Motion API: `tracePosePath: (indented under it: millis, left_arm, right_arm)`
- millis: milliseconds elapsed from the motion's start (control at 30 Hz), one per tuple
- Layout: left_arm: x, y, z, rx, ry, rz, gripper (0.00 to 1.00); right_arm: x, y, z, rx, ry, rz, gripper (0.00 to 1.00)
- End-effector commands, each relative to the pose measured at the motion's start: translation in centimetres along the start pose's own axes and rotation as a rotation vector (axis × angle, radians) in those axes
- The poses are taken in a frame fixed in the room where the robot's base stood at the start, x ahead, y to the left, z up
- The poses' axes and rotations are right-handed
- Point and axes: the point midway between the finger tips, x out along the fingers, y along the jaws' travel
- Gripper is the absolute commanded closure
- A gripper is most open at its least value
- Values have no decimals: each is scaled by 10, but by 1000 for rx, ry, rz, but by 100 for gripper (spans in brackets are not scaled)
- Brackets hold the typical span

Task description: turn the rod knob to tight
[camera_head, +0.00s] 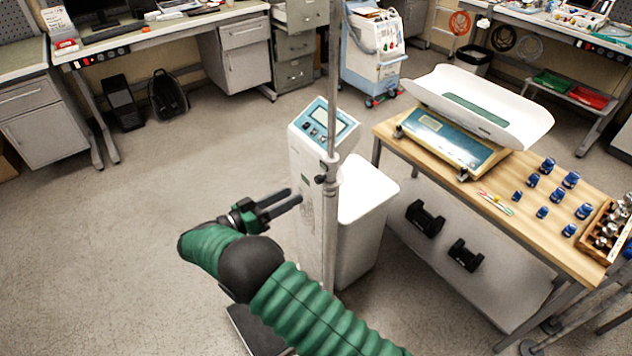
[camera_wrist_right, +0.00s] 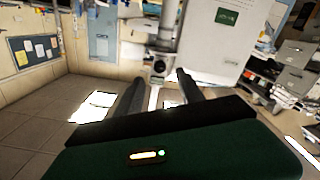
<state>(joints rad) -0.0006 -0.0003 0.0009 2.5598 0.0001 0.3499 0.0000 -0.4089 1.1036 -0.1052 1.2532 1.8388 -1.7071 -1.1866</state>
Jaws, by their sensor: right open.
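The rod knob (camera_head: 320,179) is a small dark knob on a clamp collar of the upright grey rod (camera_head: 331,110). The rod stands in front of a white device with a teal panel and screen (camera_head: 330,121). In the right wrist view the round dark knob (camera_wrist_right: 159,67) shows just beyond and between the fingertips. My right gripper (camera_head: 294,198) is open and empty. It points toward the rod from the left, a little below the knob, apart from it in the head view. The right gripper also shows in the wrist view (camera_wrist_right: 157,85). My left gripper is not seen.
A wooden table (camera_head: 480,205) at the right bears a white baby scale (camera_head: 480,105) and several blue weights (camera_head: 547,165). Black dumbbell-like items (camera_head: 425,218) lie on its lower shelf. Open floor (camera_head: 90,250) lies at the left. Benches and drawers line the back.

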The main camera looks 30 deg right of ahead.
Motion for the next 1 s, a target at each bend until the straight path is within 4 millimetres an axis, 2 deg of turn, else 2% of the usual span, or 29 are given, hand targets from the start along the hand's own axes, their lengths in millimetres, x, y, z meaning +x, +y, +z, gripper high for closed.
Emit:
tracePosePath:
  millis: [33,200,300,400,533,733,1000]
  left_arm:
    - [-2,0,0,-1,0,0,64]
    - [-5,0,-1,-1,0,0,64]
    - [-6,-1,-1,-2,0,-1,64]
    - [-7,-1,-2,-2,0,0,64]
    - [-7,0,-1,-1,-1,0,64]
    - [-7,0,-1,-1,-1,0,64]
    - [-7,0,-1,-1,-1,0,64]
  right_arm:
    - [13,2,-2,-1,1,4,55]
    - [54,1,-2,1,4,2,55]
    - [76,1,-1,1,0,1,55]
    - [89,0,0,1,0,-1,55]
    - [97,0,0,2,-2,-3,55]
    - [94,0,0,2,1,-2,55]
    - [93,-1,-1,2,1,-3,90]
